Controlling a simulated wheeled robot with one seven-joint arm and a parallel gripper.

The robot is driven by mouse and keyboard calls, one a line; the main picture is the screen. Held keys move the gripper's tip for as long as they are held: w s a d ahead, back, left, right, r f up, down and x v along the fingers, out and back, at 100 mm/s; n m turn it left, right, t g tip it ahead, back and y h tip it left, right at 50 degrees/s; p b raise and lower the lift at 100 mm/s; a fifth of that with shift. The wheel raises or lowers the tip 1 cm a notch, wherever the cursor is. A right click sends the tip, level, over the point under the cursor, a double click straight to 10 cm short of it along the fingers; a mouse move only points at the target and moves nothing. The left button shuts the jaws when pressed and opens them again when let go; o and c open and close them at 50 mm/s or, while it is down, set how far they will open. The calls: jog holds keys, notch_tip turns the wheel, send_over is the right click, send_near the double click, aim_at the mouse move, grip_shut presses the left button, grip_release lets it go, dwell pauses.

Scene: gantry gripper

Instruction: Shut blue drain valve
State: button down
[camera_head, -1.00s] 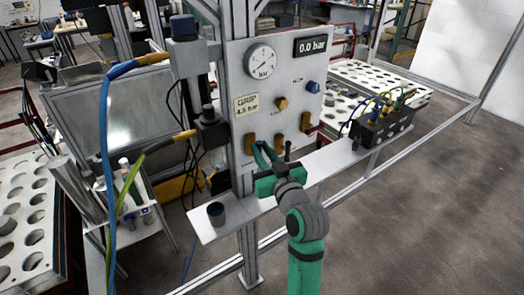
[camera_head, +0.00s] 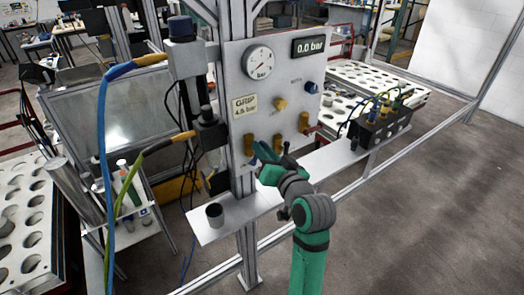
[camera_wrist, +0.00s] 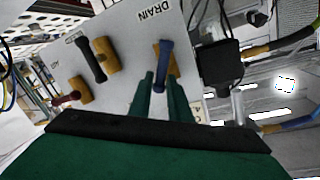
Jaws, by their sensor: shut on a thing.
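The blue drain valve's lever (camera_wrist: 163,62) shows in the wrist view, in front of its brass body and beside the DRAIN label. My gripper (camera_wrist: 161,88) has its two green fingers on either side of the lever's lower end, shut on it. In the head view, my gripper (camera_head: 260,152) is at the leftmost brass valve body (camera_head: 249,145), low on the panel. The blue lever is mostly hidden there by my fingers.
A valve with a black lever (camera_wrist: 92,60) and one with a red lever (camera_wrist: 67,98) sit beside it on the same panel (camera_head: 290,80). A shelf (camera_head: 240,215) with a dark cup (camera_head: 215,215) runs below. The pressure display (camera_head: 309,46) reads 0.0 bar.

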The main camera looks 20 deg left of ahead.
jog(key=shift+w+d+f+m+g+y, duration=0.25)
jog(key=shift+m+g, duration=0.2)
jog(key=shift+m, duration=1.3)
jog(key=shift+w+d+f+m+g+y, duration=0.1)
jog(key=shift+f+m+g, duration=0.35)
jog(key=shift+m, duration=1.25)
jog(key=shift+w+d+f+m+g+y, duration=0.15)
jog(key=shift+m+g, duration=0.35)
jog(key=shift+m, duration=1.25)
jog(key=shift+w, duration=0.1)
jog(key=shift+f, duration=0.1)
jog(key=c, duration=1.8)
grip_release()
jog(key=shift+o, duration=0.2)
jog(key=shift+d, duration=0.1)
jog(key=v, duration=1.1)
